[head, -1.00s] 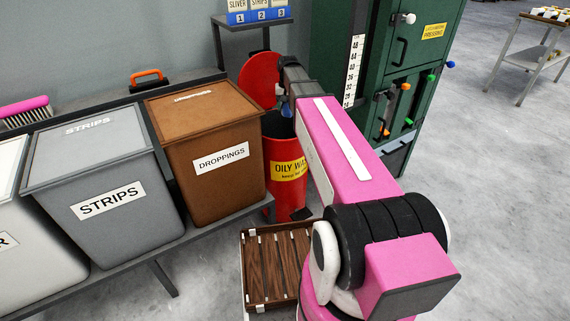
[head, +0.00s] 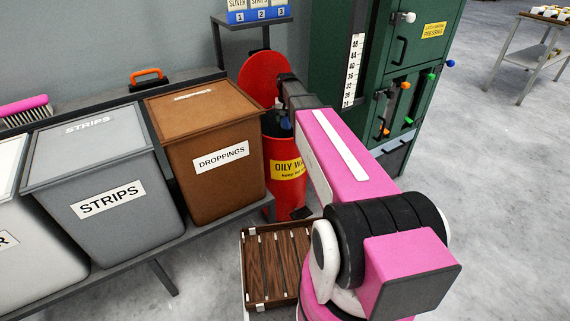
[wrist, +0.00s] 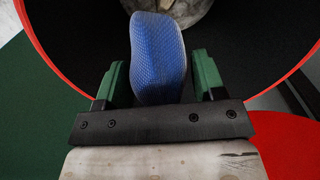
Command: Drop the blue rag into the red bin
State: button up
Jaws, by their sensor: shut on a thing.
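The blue rag (wrist: 158,38) is held between the green fingers of my gripper (wrist: 159,72) in the wrist view. Behind it are the dark inside and red rim of the red bin (head: 283,172), so the rag is over the bin's mouth. In the head view a small blue patch of the rag (head: 285,123) shows at the bin's opening, below the end of my arm. The bin has a yellow "OILY WA..." label, and its round red lid (head: 262,78) stands open at the back. My arm hides part of the bin and most of the gripper.
A brown DROPPINGS bin (head: 205,180) and a grey STRIPS bin (head: 105,225) stand close on the left. A green cabinet (head: 385,50) with levers is close on the right. A wooden slatted crate (head: 276,268) is in front of the red bin.

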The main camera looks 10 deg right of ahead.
jog(key=o, duration=1)
jog(key=shift+o, duration=0.2)
notch_tip(320, 180, up, 11)
jog(key=shift+f, duration=0.1)
jog(key=shift+s, duration=0.1)
